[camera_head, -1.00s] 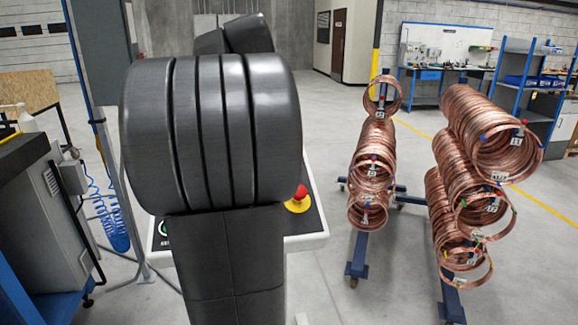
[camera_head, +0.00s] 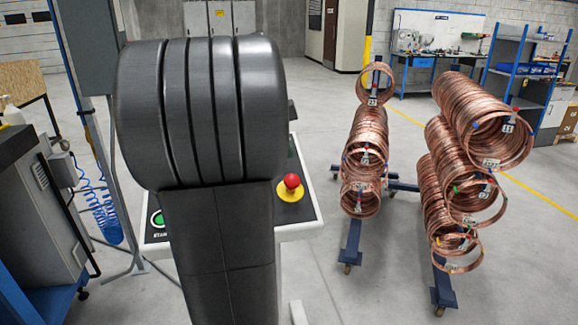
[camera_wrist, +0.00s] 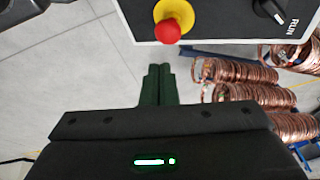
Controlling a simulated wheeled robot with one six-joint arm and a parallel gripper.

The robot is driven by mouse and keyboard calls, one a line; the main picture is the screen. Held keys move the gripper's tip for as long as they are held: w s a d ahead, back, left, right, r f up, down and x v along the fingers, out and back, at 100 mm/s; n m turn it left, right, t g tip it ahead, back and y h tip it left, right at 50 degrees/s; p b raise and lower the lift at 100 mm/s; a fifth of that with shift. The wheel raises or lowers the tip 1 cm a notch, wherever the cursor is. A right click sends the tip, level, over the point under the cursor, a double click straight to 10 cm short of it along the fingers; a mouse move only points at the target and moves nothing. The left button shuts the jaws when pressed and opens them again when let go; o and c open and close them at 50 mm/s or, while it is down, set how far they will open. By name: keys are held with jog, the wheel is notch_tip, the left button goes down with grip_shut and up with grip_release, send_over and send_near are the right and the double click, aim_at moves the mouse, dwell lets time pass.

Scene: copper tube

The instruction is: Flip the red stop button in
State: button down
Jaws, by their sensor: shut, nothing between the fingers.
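The red stop button (camera_head: 291,181) sits on a yellow base on a dark control panel (camera_head: 308,210) with a white rim, just right of my arm in the head view. In the wrist view the red button (camera_wrist: 168,32) shows at the top, on the panel's edge. My gripper (camera_wrist: 157,70) is shut and empty, its fingertips apart from the button and below it in that picture. My arm hides the gripper and much of the panel in the head view.
A green button (camera_head: 157,219) is at the panel's left, and a black RUN switch (camera_wrist: 268,10) is near the red button. Racks of copper coils (camera_head: 365,150) stand to the right. A grey cabinet (camera_head: 45,210) stands at left. Grey floor lies between.

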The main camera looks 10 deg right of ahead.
aim_at(293, 178)
jog(key=x, duration=0.4)
jog(key=w+a+x, duration=0.1)
jog(key=x, duration=0.1)
jog(key=shift+f+p, duration=0.25)
jog(key=shift+p, duration=0.15)
jog(key=shift+f, duration=0.1)
jog(key=shift+w, duration=0.1)
